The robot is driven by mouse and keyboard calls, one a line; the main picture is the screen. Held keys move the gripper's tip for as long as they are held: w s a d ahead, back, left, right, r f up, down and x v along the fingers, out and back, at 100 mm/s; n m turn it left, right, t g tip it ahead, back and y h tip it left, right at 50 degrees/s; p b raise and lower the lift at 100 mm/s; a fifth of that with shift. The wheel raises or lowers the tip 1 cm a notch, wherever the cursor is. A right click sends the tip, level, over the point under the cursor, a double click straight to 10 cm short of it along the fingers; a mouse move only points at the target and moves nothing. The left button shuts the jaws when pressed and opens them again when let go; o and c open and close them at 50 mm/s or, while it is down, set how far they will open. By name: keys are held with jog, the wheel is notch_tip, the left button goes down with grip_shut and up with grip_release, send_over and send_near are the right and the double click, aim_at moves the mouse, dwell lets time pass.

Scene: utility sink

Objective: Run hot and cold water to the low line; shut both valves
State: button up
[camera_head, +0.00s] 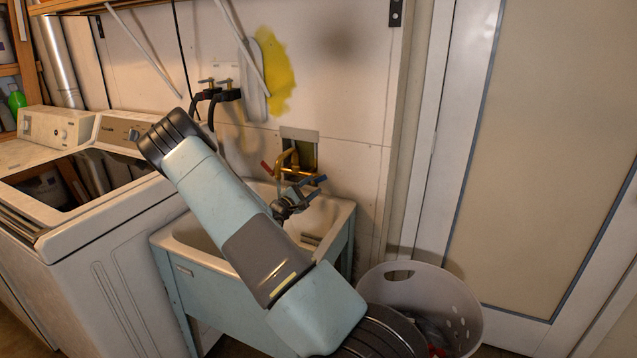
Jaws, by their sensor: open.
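The utility sink (345,222) has a white basin in a pale blue stand against the wall. A brass faucet (290,168) comes out of a wall recess above its back edge. A red valve handle (266,168) is on the faucet's left and a blue valve handle (319,180) on its right. My gripper (313,188) is open over the basin, close in front of the faucet near the blue handle; I cannot tell whether it touches it. My arm hides much of the basin. I see no low line, and cannot tell the water level or whether water runs.
A white washing machine (110,220) stands left of the sink, its lid area open or glassy. A white laundry basket (425,290) with cloth inside stands on the right, before a door (540,150). Wall taps with black hoses (215,95) are above the sink.

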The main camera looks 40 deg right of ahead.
jog(key=v, duration=0.8)
jog(key=shift+a, duration=0.15)
dwell(1.0)
